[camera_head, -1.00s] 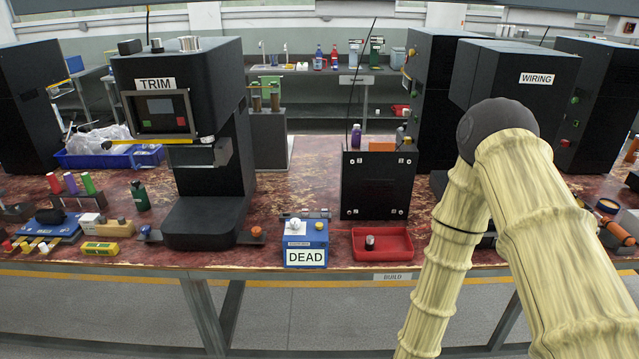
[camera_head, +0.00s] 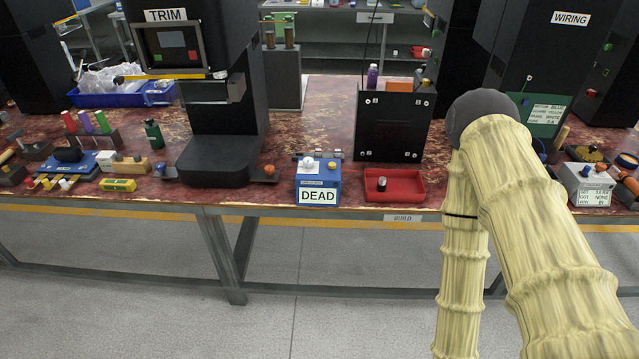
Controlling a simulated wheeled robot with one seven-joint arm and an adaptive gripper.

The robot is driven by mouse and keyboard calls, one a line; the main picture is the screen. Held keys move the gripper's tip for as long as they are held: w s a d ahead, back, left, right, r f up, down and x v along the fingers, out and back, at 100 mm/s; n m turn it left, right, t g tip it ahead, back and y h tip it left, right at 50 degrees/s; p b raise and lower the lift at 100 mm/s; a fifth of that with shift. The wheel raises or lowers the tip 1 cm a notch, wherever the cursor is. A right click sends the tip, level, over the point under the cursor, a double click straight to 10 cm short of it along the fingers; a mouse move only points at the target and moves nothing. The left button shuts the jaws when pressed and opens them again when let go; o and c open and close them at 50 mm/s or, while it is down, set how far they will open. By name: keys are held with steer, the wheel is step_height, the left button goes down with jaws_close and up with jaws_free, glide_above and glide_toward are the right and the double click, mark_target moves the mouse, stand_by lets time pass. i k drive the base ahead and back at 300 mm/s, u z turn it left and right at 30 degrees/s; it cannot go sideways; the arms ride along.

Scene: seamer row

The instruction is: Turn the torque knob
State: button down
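No knob in view is marked as the torque knob. A small white box (camera_head: 590,190) with lettering including "GOT NONE" sits at the right of the bench, and small dark and yellow parts (camera_head: 587,154) stand behind it. A blue box (camera_head: 319,184) labelled DEAD has a pale round knob (camera_head: 308,164) on top. A grey cylindrical piece (camera_head: 382,184) stands in a red tray (camera_head: 405,191). My arm, in a yellow sleeve, crosses the right side and hides part of the bench. My gripper is not in view.
The black TRIM machine (camera_head: 222,150) stands left of centre and the WIRING machine (camera_head: 545,60) at the back right. A black panel box (camera_head: 392,125) is behind the red tray. A green card (camera_head: 543,114) stands right of my arm.

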mark_target(600, 166)
steer(key=z, duration=1)
steer(key=i, duration=0.85)
steer(key=u, duration=0.3)
